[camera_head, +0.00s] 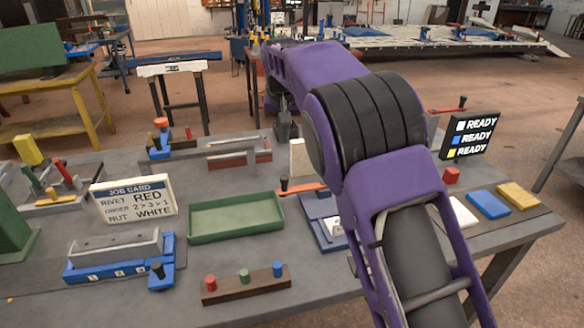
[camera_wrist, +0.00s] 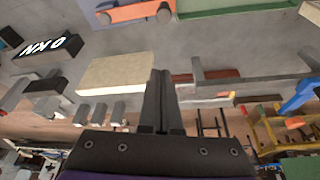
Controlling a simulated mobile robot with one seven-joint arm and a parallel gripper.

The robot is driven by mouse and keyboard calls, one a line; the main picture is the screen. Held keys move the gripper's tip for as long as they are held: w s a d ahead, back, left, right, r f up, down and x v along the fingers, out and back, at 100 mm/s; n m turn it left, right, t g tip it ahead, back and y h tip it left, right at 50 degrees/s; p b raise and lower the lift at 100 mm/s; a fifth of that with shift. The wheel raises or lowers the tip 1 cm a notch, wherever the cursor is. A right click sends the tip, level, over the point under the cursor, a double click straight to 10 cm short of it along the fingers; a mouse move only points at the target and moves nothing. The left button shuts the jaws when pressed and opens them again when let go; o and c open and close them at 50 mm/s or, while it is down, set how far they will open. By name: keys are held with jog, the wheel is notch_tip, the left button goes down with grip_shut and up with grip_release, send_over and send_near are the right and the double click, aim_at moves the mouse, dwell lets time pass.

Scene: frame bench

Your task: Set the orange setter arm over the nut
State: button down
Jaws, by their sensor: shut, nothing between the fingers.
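The orange setter arm (camera_head: 306,188) is a flat bar with a black knob at its left end, above a blue base (camera_head: 328,236) in the middle of the bench. My own arm hides the right part of this station. In the wrist view the orange bar (camera_wrist: 128,12) lies at the top edge, with a round part near each end. My gripper (camera_wrist: 161,72) is shut and empty, apart from the bar, beside a cream block (camera_wrist: 125,76). In the head view the gripper is small and dark beyond the cream block (camera_head: 298,158). I cannot make out the nut.
A green tray (camera_head: 237,236) lies left of the setter station. A job card (camera_head: 133,200) reads rivet red, order 2>3>1, nut white. A brown rack (camera_head: 246,291) with coloured pegs stands in front. A READY panel (camera_head: 470,136) and coloured pads are at right.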

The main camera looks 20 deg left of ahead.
jog(key=shift+f, duration=0.3)
jog(key=shift+a, duration=0.1)
jog(key=shift+f, duration=0.1)
notch_tip(320, 180, down, 9)
jog(key=shift+s, duration=0.4)
dwell(0.4)
jog(key=shift+f+b, duration=0.1)
jog(key=shift+b, duration=0.2)
